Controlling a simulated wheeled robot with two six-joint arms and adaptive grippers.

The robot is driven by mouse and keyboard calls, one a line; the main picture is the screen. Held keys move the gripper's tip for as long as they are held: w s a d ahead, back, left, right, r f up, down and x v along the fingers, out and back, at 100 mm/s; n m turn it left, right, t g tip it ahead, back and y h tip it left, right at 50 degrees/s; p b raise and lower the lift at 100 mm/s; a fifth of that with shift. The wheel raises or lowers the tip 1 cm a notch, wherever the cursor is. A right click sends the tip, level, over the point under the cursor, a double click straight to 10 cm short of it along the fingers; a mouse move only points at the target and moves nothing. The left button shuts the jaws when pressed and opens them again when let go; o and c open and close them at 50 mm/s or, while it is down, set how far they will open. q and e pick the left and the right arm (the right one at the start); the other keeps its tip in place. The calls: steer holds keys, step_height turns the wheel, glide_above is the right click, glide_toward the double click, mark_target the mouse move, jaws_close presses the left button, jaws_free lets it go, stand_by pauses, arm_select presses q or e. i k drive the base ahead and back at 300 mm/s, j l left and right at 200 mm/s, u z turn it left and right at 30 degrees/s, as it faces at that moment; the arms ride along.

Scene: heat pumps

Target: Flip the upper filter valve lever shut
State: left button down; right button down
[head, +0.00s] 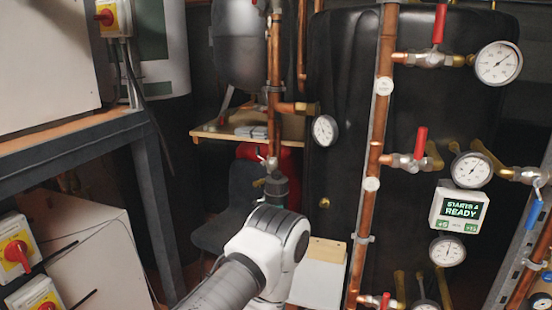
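A dark grey-green cylindrical body (278,187), which looks like the filter, sits at the lower end of a vertical copper pipe (274,60) in the middle of the head view. Just above it is a small brass-coloured fitting (268,162), apparently the upper filter valve. Its lever is too small to make out, so I cannot tell its position. My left arm rises from the bottom edge, and its white and grey wrist joint ends just below the filter, covering what lies behind. My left gripper is hidden, and my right gripper is not in the picture.
Red-levered valves (420,143) and round gauges (497,63) line the right-hand pipework, beside a black tank (335,80). A blue lever (534,211) is at far right. A display (459,209) reads "READY". A metal frame (150,180) and red rotary switches (17,255) stand left.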

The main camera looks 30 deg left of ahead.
mark_target(258, 153)
steer(key=u, duration=1.1)
